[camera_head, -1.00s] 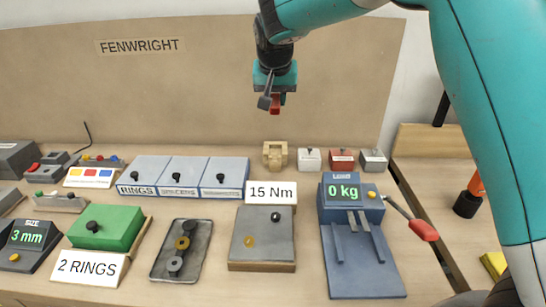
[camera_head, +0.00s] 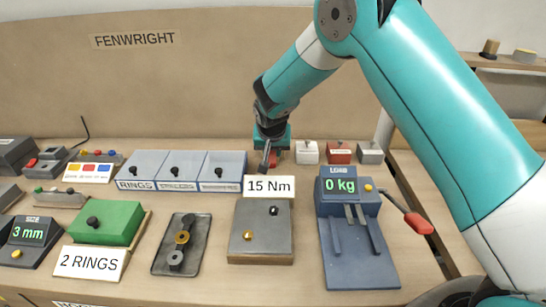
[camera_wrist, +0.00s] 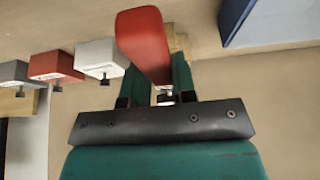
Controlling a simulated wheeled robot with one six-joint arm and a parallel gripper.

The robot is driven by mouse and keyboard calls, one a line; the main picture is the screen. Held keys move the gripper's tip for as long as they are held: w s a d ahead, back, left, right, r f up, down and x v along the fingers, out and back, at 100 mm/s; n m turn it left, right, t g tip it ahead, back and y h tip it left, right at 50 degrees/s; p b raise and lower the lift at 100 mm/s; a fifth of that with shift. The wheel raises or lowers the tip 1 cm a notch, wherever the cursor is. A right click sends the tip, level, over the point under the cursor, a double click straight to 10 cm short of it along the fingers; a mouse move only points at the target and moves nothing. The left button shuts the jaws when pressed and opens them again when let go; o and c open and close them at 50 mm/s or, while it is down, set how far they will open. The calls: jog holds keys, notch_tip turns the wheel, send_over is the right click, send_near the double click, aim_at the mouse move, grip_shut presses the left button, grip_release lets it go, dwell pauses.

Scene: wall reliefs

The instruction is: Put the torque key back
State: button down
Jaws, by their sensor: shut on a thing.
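The torque key (camera_head: 273,159) shows as a red handle, with a dark grey piece hanging beside it in the head view. My gripper (camera_head: 270,150) is shut on it, low over the back of the bench. In the wrist view the red handle (camera_wrist: 145,45) stands out between the teal fingers of my gripper (camera_wrist: 158,80). A light wooden holder (camera_wrist: 178,40) shows partly behind the handle in the wrist view. In the head view my gripper hides it. I cannot tell whether the key touches the holder.
White (camera_head: 307,152), red (camera_head: 339,153) and grey (camera_head: 369,153) blocks with knobs stand close right of my gripper. Blue-lidded bins (camera_head: 180,170) stand to the left. A 15 Nm sign (camera_head: 269,186) and a blue 0 kg press (camera_head: 345,215) stand in front. The backboard (camera_head: 200,90) rises behind.

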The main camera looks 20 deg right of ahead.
notch_tip(320, 180, down, 2)
jog(key=shift+s+f, duration=0.1)
jog(key=shift+f, duration=0.15)
jog(key=shift+s+f, duration=0.2)
jog(key=shift+f, duration=0.3)
jog(key=c, duration=1.2)
grip_release()
jog(key=shift+f, duration=0.2)
jog(key=shift+o, duration=1.4)
jog(key=shift+w, duration=0.25)
jog(key=shift+r, duration=0.45)
jog(key=b+v, duration=0.1)
jog(key=v, duration=1)
jog(key=shift+s+r+b, duration=0.1)
jog(key=shift+r+b, duration=0.1)
jog(key=shift+b, duration=0.15)
jog(key=s+a+r+n+g+y, duration=0.1)
jog(key=s+r+n+y, duration=0.1)
jog(key=s, duration=0.9)
jog(key=s+a+r+n+g+y, duration=0.1)
jog(key=s+r+n, duration=0.3)
jog(key=s, duration=0.7)
jog(key=s+r+n+g+y, duration=0.2)
jog(key=s+r+n+g, duration=0.1)
jog(key=s, duration=0.9)
jog(key=shift+a+r+n+y, duration=0.4)
jog(key=shift+n, duration=0.5)
